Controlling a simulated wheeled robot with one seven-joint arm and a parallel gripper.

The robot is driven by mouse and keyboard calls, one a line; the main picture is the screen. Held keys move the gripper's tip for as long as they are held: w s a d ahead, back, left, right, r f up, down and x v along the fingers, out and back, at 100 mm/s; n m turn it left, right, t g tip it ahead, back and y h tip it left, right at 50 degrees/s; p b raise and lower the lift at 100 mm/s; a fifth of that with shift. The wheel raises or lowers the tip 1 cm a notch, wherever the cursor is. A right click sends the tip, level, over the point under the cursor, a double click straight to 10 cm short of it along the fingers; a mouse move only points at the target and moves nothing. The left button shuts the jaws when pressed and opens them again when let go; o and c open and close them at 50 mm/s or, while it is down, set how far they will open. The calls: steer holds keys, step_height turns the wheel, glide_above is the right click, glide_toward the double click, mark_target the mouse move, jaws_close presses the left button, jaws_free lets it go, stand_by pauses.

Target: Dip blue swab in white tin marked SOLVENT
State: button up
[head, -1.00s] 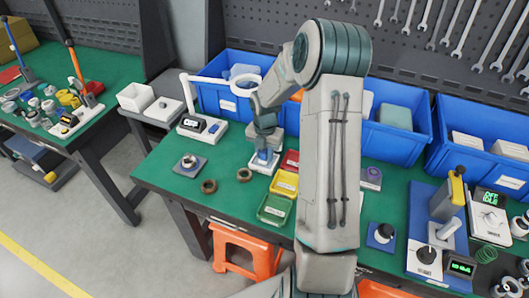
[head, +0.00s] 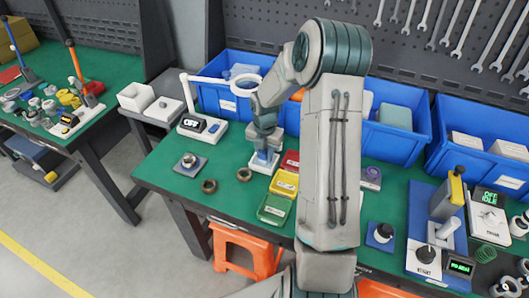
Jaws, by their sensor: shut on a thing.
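My gripper (head: 265,145) points down over the green bench, left of the red, yellow and green trays. It is shut on a small blue thing (head: 264,155), which fits the blue swab, but its shape is mostly hidden by the fingers. A low pale object (head: 260,167) stands directly under the gripper. I cannot read any marking on it, so I cannot tell whether it is the white SOLVENT tin. I also cannot tell whether the blue thing touches it or is inside it.
Red, yellow (head: 285,183) and green (head: 273,209) trays lie right of the gripper. Two brown rings (head: 244,174) and a grey plate with a knob (head: 190,165) lie left. A ring-lamp stand (head: 202,127) and blue bins (head: 221,97) are behind. My arm hides the bench middle.

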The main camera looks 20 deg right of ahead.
mark_target(261, 152)
step_height(261, 152, up, 7)
steer(key=p, duration=0.6)
stand_by(0.4)
steer(key=shift+a+f, duration=0.1)
stand_by(0.6)
